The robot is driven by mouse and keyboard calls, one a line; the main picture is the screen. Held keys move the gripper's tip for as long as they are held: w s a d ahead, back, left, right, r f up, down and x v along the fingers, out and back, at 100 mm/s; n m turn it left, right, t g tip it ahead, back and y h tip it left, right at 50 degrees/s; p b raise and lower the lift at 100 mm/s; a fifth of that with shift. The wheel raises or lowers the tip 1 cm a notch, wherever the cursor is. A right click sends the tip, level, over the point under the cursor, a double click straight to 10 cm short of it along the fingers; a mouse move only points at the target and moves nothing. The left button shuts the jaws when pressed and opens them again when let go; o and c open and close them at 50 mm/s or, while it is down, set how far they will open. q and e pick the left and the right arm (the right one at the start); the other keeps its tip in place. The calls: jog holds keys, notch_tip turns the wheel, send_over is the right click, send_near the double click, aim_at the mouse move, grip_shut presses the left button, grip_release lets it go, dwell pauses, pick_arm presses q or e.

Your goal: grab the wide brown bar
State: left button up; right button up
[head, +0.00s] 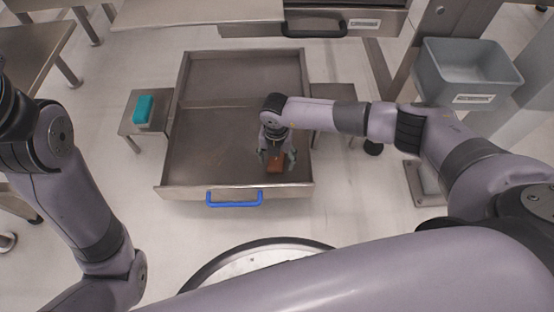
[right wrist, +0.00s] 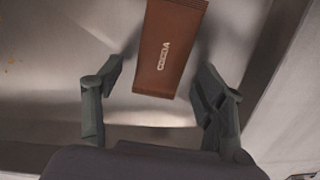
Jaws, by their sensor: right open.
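The wide brown bar (head: 275,166) lies in the open metal drawer (head: 215,150), near its front right corner. In the right wrist view the bar (right wrist: 170,48) shows white lettering, and its near end lies at the gap between my fingers. My right gripper (head: 277,158) is above the bar in the drawer and partly covers it. In the right wrist view my right gripper (right wrist: 158,85) is open, one finger on either side of the bar's near end, with nothing held. My left arm shows at the left, but its gripper is out of view.
The drawer has walls all round and a blue handle (head: 235,198) at the front. A teal block (head: 144,110) sits on a small stand (head: 128,124) to the left. A grey bin (head: 470,75) stands at the right. The drawer's left half is empty.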

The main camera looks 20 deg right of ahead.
jog(key=shift+f, duration=0.1)
jog(key=shift+c, duration=0.4)
jog(key=c, duration=1.2)
jog(key=shift+o, duration=0.2)
